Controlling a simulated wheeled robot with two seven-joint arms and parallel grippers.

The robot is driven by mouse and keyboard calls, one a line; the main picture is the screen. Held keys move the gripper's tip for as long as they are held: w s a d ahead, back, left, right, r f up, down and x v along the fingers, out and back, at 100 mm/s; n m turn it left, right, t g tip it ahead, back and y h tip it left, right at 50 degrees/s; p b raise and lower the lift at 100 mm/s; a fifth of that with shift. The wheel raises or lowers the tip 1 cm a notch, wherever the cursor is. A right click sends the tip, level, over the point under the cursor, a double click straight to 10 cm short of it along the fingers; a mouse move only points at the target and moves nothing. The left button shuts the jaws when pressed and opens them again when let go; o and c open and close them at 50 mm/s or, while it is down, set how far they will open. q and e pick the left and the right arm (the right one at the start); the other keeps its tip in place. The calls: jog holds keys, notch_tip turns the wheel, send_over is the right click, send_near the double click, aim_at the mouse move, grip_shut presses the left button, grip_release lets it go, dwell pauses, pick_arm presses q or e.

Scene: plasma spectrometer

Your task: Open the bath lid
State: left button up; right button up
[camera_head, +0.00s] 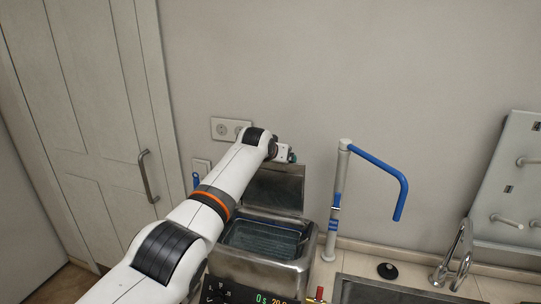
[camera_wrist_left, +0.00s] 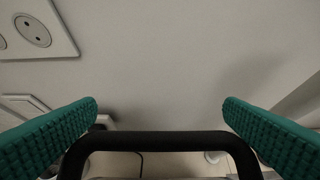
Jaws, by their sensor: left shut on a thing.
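The metal bath (camera_head: 255,272) stands on the counter, with a dark basin open at its top. Its lid (camera_head: 274,190) is raised, standing up at the back of the bath. My left gripper (camera_head: 288,154) is at the lid's top edge, with my arm reaching in from the lower left. In the left wrist view, the lid's black handle (camera_wrist_left: 160,141) spans between the two green finger pads, and the gripper is shut on it lengthwise. The handle is hidden in the head view. My right gripper is in neither view.
A grey post with a blue bent arm (camera_head: 385,178) stands just right of the bath. A sink (camera_head: 385,292) and tap (camera_head: 461,255) are further right. Wall sockets (camera_head: 226,128) are behind, and a cabinet door (camera_head: 90,120) is at left.

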pick_arm(q)
jog(key=shift+w+d+f+g, duration=0.15)
jog(key=shift+f+g, duration=0.15)
jog(key=shift+f, duration=0.3)
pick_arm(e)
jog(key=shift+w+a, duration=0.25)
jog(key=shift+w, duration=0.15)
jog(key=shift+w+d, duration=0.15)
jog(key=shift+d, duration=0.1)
pick_arm(q)
jog(key=o, duration=1)
jog(key=shift+o, duration=0.4)
jog(key=shift+r, duration=0.1)
jog(key=shift+r, duration=0.2)
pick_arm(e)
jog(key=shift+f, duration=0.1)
pick_arm(q)
jog(key=b+v, duration=0.5)
jog(key=v, duration=0.7)
jog(key=shift+b, duration=0.4)
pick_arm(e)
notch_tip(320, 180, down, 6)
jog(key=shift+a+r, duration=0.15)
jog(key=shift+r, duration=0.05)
